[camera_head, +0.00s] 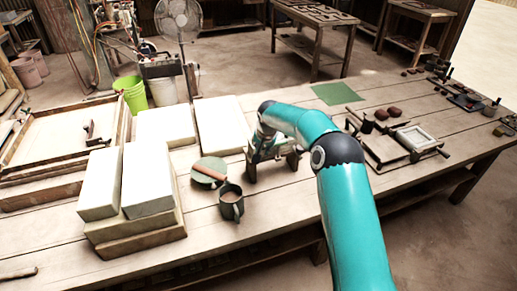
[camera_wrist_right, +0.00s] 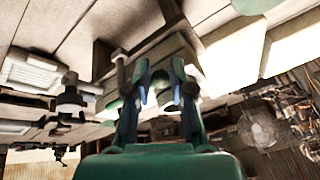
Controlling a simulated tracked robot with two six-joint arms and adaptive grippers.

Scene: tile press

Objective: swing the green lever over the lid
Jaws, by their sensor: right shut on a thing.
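My right gripper (camera_head: 262,145) is at the end of the teal arm, over a small wooden press (camera_head: 287,163) in the middle of the bench. My own arm covers much of the press in the head view. In the right wrist view my right gripper (camera_wrist_right: 164,82) has its two fingers close together on a small part at the press. I take this part to be the green lever, but it is mostly hidden by the fingers. The press lid (camera_wrist_right: 172,50) seems to be the pale block just beyond the fingertips. The lever's angle cannot be told. My left gripper is not in view.
Large pale blocks (camera_head: 222,125) fill the left side. A green mat (camera_head: 335,93) lies behind, and a framed tile (camera_head: 416,138) lies right.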

